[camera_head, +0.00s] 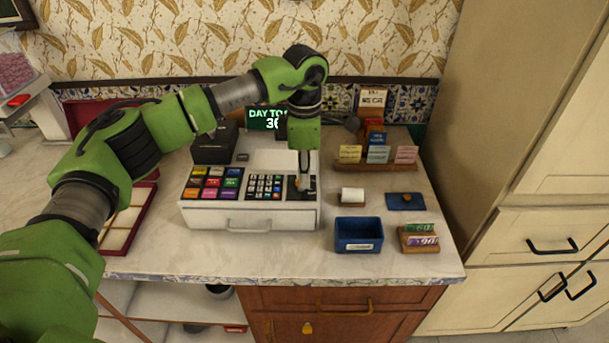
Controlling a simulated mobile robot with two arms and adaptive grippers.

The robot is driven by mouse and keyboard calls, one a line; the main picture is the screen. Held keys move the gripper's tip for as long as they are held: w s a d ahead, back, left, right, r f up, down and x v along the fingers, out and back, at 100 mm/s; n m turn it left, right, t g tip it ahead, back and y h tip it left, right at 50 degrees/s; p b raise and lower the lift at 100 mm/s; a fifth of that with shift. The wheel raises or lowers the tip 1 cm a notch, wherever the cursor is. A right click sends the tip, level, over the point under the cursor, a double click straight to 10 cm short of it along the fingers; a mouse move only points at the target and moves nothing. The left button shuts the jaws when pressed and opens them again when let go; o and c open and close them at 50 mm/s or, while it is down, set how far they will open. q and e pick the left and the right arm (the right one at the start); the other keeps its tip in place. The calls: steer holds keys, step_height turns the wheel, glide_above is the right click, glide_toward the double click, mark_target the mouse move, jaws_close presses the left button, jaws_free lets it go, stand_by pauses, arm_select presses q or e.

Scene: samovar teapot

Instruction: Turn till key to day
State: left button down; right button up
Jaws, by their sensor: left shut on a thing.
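The white till (250,218) stands on the counter, with coloured keys (213,183) on its left and a number pad (264,186) beside them. A green-lit display reading "DAY TO…" (264,118) stands behind it, partly hidden by my arm. My left gripper (303,186) points down at the dark key panel at the right end of the till's top. My right gripper is not in view.
A blue box (359,235), a white roll (352,195), a blue lid-like piece (405,201) and a wooden card holder (419,239) lie right of the till. A card rack (377,165) stands behind. A tall cabinet (500,120) bounds the right.

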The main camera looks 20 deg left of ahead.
arm_select(q)
steer(key=shift+r, duration=0.1)
steer(key=c, duration=2.2)
jaws_free()
step_height(320, 180, up, 12)
steer(key=shift+f, duration=0.1)
